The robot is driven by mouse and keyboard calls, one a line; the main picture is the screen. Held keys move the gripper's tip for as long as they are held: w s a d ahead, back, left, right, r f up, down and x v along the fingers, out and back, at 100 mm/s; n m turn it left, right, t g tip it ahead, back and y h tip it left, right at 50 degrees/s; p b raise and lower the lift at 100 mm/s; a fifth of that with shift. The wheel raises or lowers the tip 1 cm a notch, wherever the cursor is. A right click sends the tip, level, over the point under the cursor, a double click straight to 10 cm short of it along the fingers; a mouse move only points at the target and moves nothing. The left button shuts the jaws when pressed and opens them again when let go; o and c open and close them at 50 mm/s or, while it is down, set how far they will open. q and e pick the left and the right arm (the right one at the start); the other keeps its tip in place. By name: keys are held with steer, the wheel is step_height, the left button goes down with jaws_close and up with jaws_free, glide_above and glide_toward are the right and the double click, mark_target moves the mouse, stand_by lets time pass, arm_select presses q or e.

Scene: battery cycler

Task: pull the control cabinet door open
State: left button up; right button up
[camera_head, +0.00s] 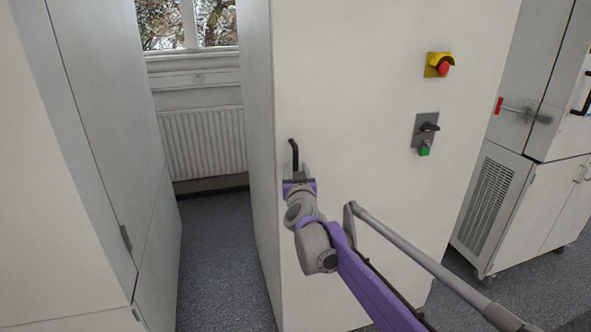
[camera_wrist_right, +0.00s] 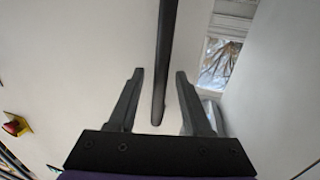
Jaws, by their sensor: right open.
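The control cabinet door (camera_head: 350,105) is a tall white panel in the middle of the head view and looks closed. Its black bar handle (camera_head: 293,152) is near the door's left edge. My right gripper (camera_head: 298,172) is at the lower part of this handle. In the right wrist view the handle (camera_wrist_right: 166,60) runs down between the two open fingers of my right gripper (camera_wrist_right: 158,82), with a gap on either side. The lower end of the handle in the head view is hidden behind the gripper. My left gripper is not in view.
A grey cabinet (camera_head: 90,110) stands at left. Free floor (camera_head: 220,250) lies between, toward the radiator (camera_head: 203,142). Another unit (camera_head: 490,195) stands at right.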

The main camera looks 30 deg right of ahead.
steer(key=shift+w, duration=0.1)
jaws_close()
stand_by(1.4)
